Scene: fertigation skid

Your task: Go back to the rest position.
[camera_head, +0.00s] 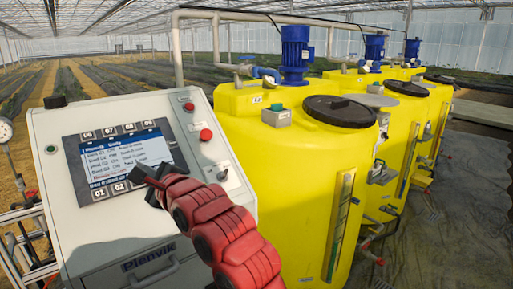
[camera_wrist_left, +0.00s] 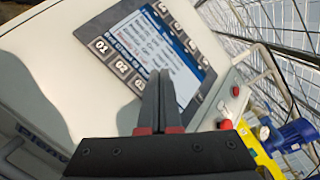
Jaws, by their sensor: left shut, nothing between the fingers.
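My left gripper (camera_head: 152,174) is shut and empty, in front of the lower right part of a control panel's screen (camera_head: 122,158). In the left wrist view, its two dark fingers (camera_wrist_left: 163,78) lie together and point at the screen's lower edge (camera_wrist_left: 150,58). They cover part of the lower row of numbered buttons; 01 and 02 stay visible beside them. I cannot tell whether the fingertips touch the panel. My red left arm reaches up from the bottom of the head view. My right gripper is not in view.
The white control box (camera_head: 95,235) has a red button (camera_head: 206,135) and a front handle. Several yellow tanks (camera_head: 285,180) with blue motors (camera_head: 295,55) stand close on the right. A pipe frame (camera_head: 178,50) runs behind. Planted rows lie at the back left.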

